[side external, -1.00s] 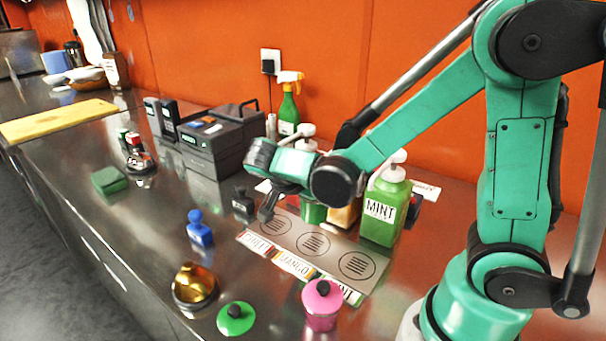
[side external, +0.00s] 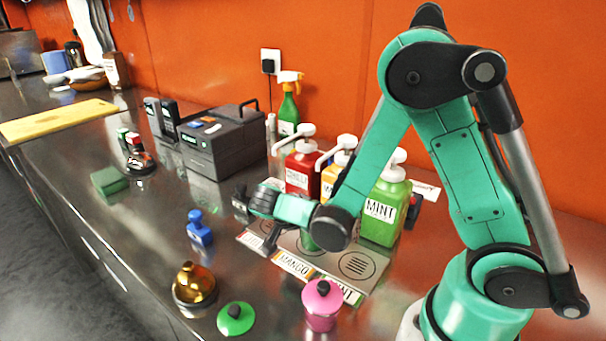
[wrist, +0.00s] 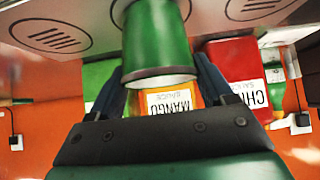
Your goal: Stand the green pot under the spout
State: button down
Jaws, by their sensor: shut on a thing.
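My gripper (side external: 288,240) is shut on the green pot (wrist: 158,40), with a dark finger on each side of it in the wrist view. In the side view the pot (side external: 308,241) is mostly hidden behind my wrist and appears over the middle of the pad (side external: 330,268). I cannot tell whether it touches the pad. Behind the pad stand the red chilli dispenser (side external: 299,172), the orange mango dispenser (side external: 328,182) and the green mint dispenser (side external: 386,212). In the wrist view the pot is in front of the mango dispenser (wrist: 178,100); its spout is hidden.
A green lid (side external: 236,318), a lidded pink pot (side external: 322,305), a brass-coloured object (side external: 194,284) and a blue object (side external: 199,230) stand before or left of the pad. A dark machine (side external: 220,145) stands behind left. The counter between the brass object and green block (side external: 109,181) is clear.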

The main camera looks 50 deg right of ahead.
grip_release()
jog(key=shift+f, duration=0.1)
jog(key=s+a+r+n+t+y, duration=0.1)
jog(key=a+r+n+t+y, duration=0.2)
jog(key=n, duration=0.6)
jog(key=a+r+n+t+y, duration=0.4)
jog(key=r+n+y, duration=0.2)
jog(key=n, duration=0.3)
jog(key=shift+s+a+r, duration=0.3)
jog(key=shift+s+r, duration=0.1)
jog(key=shift+r, duration=0.4)
